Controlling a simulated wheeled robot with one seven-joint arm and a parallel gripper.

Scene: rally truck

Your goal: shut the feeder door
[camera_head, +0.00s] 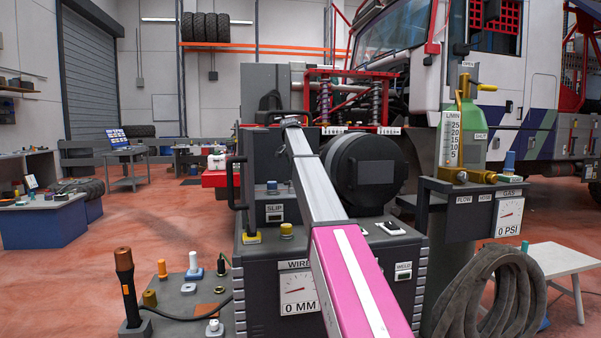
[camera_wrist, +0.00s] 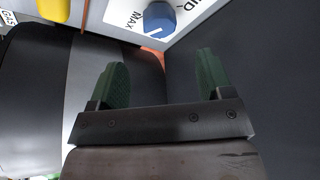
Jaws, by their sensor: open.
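The feeder is a dark grey machine (camera_head: 262,283) with a WIRE gauge (camera_head: 297,293) reading 0 MM and a black round drum (camera_head: 372,172) on top. A flat dark grey panel (camera_head: 262,88) stands upright behind my arm's end; it may be the open feeder door, but I cannot tell for sure. In the wrist view, my gripper (camera_wrist: 163,78) is open, its two green fingers apart with nothing between them. A dark flat panel (camera_wrist: 265,75) is close on its right, and a dark rounded body with a grey band (camera_wrist: 95,75) is on its left. My arm hides part of the feeder.
A green gas bottle (camera_head: 468,130) with a flow tube and a GAS gauge (camera_head: 509,216) stand at right, above a coiled hose (camera_head: 490,300). A torch (camera_head: 126,285) stands upright at front left. The truck (camera_head: 520,85) is behind. Open floor lies left.

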